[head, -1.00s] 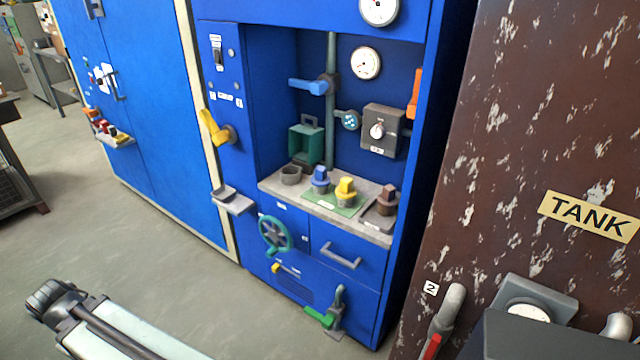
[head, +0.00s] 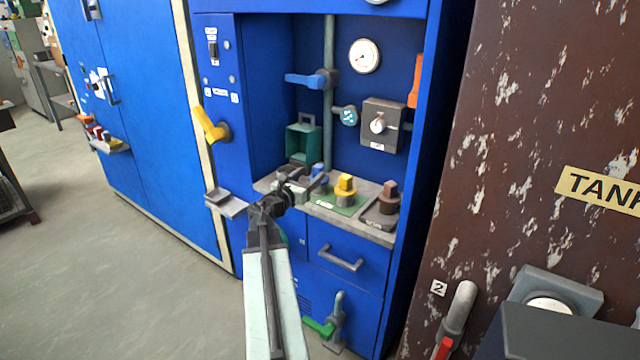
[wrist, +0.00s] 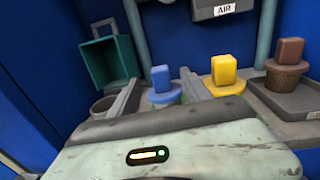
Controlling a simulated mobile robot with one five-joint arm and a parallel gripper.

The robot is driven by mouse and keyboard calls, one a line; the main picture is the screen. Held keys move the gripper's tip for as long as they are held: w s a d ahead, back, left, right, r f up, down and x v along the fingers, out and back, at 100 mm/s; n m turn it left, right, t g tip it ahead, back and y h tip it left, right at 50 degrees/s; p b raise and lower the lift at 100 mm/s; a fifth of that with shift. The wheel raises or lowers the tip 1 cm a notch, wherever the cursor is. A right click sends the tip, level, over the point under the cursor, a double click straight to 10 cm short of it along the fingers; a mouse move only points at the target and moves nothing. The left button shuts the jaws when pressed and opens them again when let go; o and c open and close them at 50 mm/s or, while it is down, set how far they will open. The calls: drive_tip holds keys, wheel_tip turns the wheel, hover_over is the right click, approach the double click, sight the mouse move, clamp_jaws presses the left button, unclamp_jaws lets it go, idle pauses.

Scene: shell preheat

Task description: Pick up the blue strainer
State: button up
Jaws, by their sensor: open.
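The blue strainer (wrist: 162,86) stands on the counter, its block-shaped blue handle upright. In the wrist view it shows between and beyond the two fingers of my open gripper (wrist: 160,95). In the head view the blue strainer (head: 320,172) is partly hidden by my gripper (head: 304,183), which reaches over the counter's front left part. My fingers hold nothing. I cannot tell whether either finger touches the strainer.
A yellow strainer (wrist: 224,72) on a green mat (head: 325,198) and a brown one (wrist: 286,62) in a dark tray (wrist: 263,95) stand to the right. A green open box (wrist: 108,62) and grey cup (wrist: 102,108) are left. A pipe (head: 329,100) rises behind.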

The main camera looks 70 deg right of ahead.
sight(316, 171)
drive_tip(key=d, duration=0.4)
drive_tip(key=s+d, duration=0.1)
drive_tip(key=d, duration=0.2)
drive_tip(key=shift+f+b, duration=0.35)
drive_tip(key=shift+f, duration=0.05)
drive_tip(key=shift+a, duration=0.1)
clamp_jaws()
